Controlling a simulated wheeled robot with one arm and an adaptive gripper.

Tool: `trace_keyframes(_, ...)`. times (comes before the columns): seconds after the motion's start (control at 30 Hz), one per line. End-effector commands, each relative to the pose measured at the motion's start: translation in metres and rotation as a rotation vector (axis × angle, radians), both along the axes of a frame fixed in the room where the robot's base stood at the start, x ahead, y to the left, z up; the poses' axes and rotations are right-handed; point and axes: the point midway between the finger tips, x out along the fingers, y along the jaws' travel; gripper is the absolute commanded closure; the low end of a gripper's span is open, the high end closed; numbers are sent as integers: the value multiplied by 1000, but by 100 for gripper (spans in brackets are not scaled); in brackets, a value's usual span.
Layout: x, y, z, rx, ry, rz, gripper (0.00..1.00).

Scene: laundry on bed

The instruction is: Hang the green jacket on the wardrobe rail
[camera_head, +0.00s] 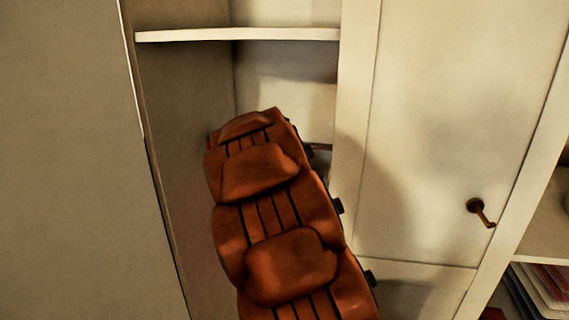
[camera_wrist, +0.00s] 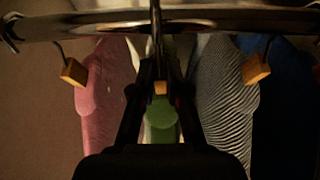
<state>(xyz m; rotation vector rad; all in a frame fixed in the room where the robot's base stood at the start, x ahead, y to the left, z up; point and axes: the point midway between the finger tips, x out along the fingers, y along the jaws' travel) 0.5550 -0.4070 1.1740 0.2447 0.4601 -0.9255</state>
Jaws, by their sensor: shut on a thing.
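In the wrist view, the wardrobe rail (camera_wrist: 90,27) runs across the top. My gripper (camera_wrist: 160,84) is at the middle, just below the rail, its fingers shut on the green jacket's hanger (camera_wrist: 160,88). In the head view, my orange-brown arm reaches into the wardrobe (camera_head: 357,100) and hides the gripper and jacket.
A pink garment (camera_wrist: 108,85) hangs left of my gripper, a striped one (camera_wrist: 222,95) right of it, and a dark blue one (camera_wrist: 285,110) farther right. A shelf (camera_head: 235,35) crosses above my arm. A door handle (camera_head: 480,212) and books (camera_head: 545,285) are to the right.

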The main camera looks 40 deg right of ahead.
Motion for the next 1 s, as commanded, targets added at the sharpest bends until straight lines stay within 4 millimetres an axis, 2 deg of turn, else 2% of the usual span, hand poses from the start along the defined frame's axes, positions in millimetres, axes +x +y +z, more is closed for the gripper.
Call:
trace_keyframes(0.37,13,-18,2,-2,-2,0,100)
trace_keyframes(0.7,13,-18,-17,-3,-2,1,100)
trace_keyframes(1.0,13,-18,-23,-3,-3,1,100)
